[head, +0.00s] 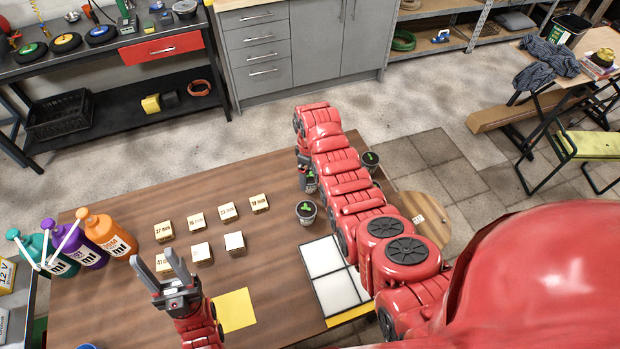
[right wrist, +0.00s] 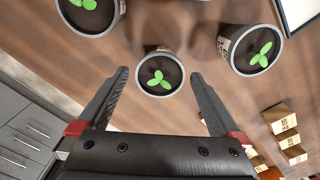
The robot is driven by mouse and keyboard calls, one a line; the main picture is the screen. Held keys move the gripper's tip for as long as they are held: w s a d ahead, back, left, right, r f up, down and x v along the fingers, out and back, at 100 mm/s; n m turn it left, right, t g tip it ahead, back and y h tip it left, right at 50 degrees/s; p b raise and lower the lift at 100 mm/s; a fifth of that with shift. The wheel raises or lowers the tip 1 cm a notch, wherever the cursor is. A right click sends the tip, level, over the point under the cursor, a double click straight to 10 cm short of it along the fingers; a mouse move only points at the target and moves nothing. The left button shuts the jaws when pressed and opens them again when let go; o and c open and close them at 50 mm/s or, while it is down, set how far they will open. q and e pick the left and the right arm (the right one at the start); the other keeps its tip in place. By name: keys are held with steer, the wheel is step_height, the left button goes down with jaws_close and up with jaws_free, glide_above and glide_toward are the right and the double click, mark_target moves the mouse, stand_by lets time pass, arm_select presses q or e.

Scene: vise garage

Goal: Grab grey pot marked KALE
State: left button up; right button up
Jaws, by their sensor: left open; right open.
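Three small pots with black soil and green sprouts show in the right wrist view: a middle pot (right wrist: 160,85), a left pot (right wrist: 90,15) and a right pot (right wrist: 232,42). The right pot bears a pale label on its side; I cannot read which says KALE. My right gripper (right wrist: 160,75) is open, its fingertips on either side of the middle pot in the picture; I cannot tell whether they touch it. In the head view, pots show at the table's middle (head: 306,212) and right edge (head: 370,160); my right arm partly hides another (head: 309,184). My left gripper (head: 161,258) is open and empty.
Three bottles (head: 105,233) stand at the left. Cabinets (head: 260,55) stand beyond clear floor.

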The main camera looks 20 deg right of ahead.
steer(key=shift+f, duration=1)
steer(key=c, duration=1.4)
steer(key=shift+r, duration=0.15)
